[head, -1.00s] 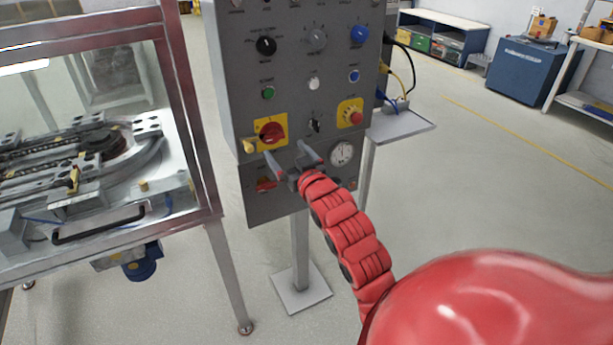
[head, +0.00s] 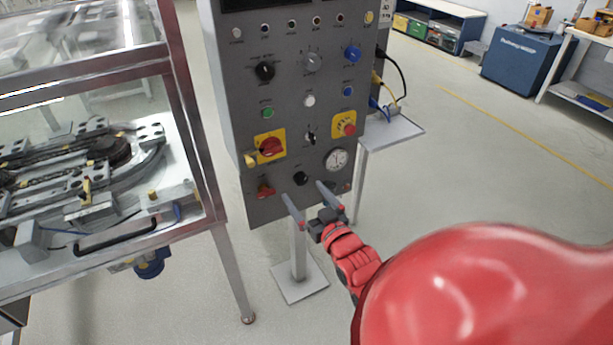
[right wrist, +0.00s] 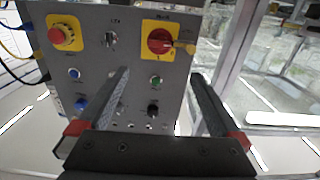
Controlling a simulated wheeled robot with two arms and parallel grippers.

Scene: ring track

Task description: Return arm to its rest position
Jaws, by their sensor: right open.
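My right gripper (head: 311,207) is in front of the lower edge of the grey control panel (head: 290,135) in the head view. Its two fingers are apart with nothing between them. My red right arm comes in from the lower right. In the right wrist view the open fingers (right wrist: 158,108) stand either side of the frame's middle, with the panel (right wrist: 125,50) beyond them. Whether the fingertips touch the panel cannot be told, but they appear clear of it. My left gripper is not in view.
A metal-framed glass enclosure (head: 188,130) with a ring track (head: 90,155) stands to the left. The panel's post (head: 298,250) rises from a floor plate. A small shelf (head: 395,133) juts out right of the panel.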

